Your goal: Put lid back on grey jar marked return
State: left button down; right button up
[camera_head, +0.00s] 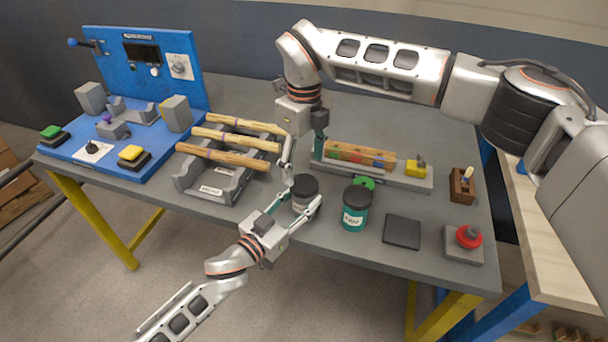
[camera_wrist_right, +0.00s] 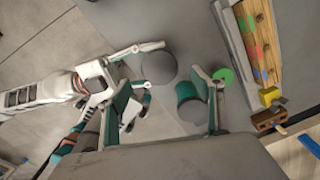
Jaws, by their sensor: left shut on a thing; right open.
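The grey jar (camera_head: 299,207) stands upright near the table's front edge, with a dark lid-like top (camera_head: 305,184). In the right wrist view that top is a plain grey disc (camera_wrist_right: 158,67). I cannot tell whether it is seated fully. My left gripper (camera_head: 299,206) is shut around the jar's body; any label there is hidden. My right gripper (camera_head: 302,150) is open and empty above and behind the jar, pointing down. A teal jar (camera_head: 354,216) with a dark lid and a white label stands just right of it; the label is too small to read surely.
A green disc (camera_head: 366,183) lies behind the teal jar. A grey tray (camera_head: 405,181) with coloured-marked wood is behind. A dark square pad (camera_head: 402,232) and a red button (camera_head: 469,237) are to the right. A rack (camera_head: 190,186) with turned wood pieces stands left.

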notch_tip(320, 180, up, 7)
dwell(0.3)
pick_arm(q)
jog(key=c, duration=1.2)
grip_release()
pick_arm(e)
jog(key=shift+f, duration=0.1)
pick_arm(q)
jog(key=v, duration=1.2)
